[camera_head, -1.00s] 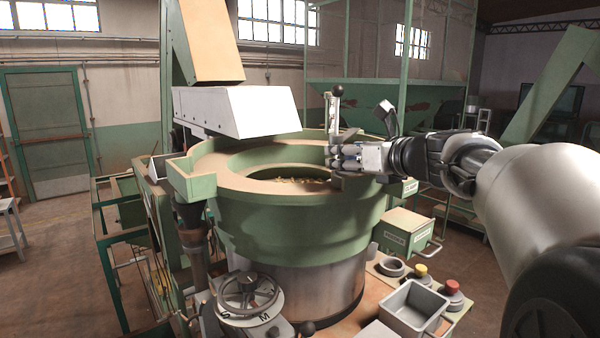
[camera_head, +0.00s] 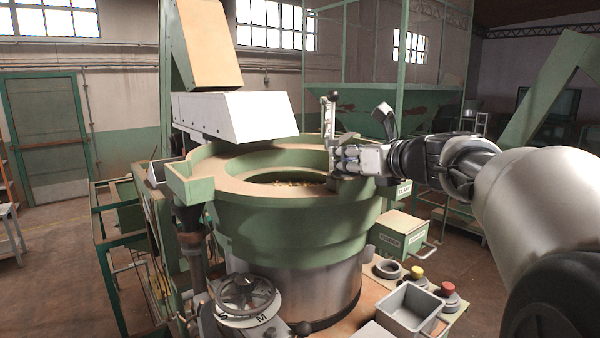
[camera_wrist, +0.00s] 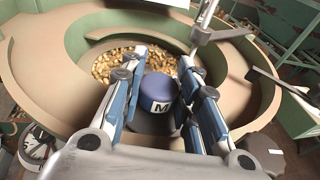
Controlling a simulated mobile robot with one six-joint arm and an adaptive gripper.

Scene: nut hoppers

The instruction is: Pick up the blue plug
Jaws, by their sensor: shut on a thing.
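The blue plug (camera_wrist: 157,92), a short round cap with a white label marked M, sits between the two fingers of my gripper (camera_wrist: 163,68) in the wrist view. My gripper is shut on it, one finger on each side. A dark round base shows below the plug. In the head view my gripper (camera_head: 344,161) is at the right rim of the green hopper bowl (camera_head: 290,215). The plug cannot be made out there.
Nuts (camera_wrist: 125,64) lie in the bowl's middle. An upright lever with a black knob (camera_head: 332,94) stands close beside my gripper. A grey bin (camera_head: 408,308), red and yellow buttons (camera_head: 447,287) and a handwheel (camera_head: 246,293) are lower down. A white chute (camera_head: 235,115) overhangs the bowl.

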